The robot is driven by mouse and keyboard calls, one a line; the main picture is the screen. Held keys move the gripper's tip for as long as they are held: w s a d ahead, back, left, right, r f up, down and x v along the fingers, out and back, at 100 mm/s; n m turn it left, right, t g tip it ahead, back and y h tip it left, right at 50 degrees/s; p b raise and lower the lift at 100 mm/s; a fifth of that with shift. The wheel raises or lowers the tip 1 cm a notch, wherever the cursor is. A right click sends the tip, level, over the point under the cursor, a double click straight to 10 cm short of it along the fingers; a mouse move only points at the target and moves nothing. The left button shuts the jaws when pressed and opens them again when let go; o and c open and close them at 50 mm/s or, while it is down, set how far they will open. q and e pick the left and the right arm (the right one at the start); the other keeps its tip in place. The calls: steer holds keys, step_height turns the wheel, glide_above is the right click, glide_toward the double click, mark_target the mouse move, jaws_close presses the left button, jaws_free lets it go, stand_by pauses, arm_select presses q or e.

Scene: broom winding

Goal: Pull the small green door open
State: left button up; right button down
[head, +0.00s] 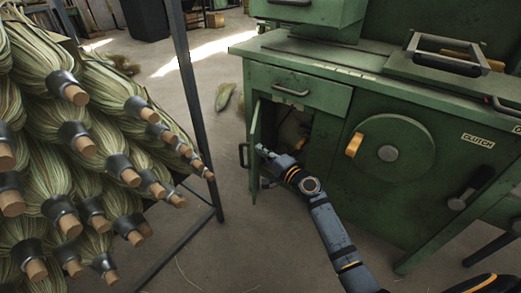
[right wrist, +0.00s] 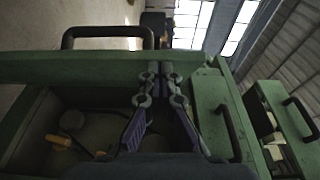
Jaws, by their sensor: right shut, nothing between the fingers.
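The small green door (head: 254,150) stands swung out from the green cabinet, seen nearly edge-on in the head view. Its dark handle (head: 243,155) is on the outer face, to the left. My right gripper (head: 262,151) is shut and empty, at the inner side of the door, in front of the opening. In the right wrist view the closed fingertips (right wrist: 160,68) meet or almost meet the green door (right wrist: 200,66); contact is unclear. The handle (right wrist: 107,32) shows beyond the door. My left gripper is not in view.
Above the opening is a drawer (head: 298,91) with a handle. Right of it is a round green disc (head: 391,152) with an orange grip. A rack post (head: 187,85) and stacked brooms (head: 85,150) stand to the left. Some floor is free between rack and cabinet.

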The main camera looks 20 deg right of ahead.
stand_by(0.3)
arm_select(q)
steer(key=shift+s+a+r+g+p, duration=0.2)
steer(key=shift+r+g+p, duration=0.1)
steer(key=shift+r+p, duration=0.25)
arm_select(e)
steer(key=w+a+m+h, duration=0.1)
steer(key=w+a+h, duration=0.1)
steer(key=a, duration=0.6)
steer(key=shift+w+a+t, duration=0.2)
steer(key=shift+w+t, duration=0.2)
steer(key=shift+w, duration=0.5)
steer(key=shift+d, duration=0.1)
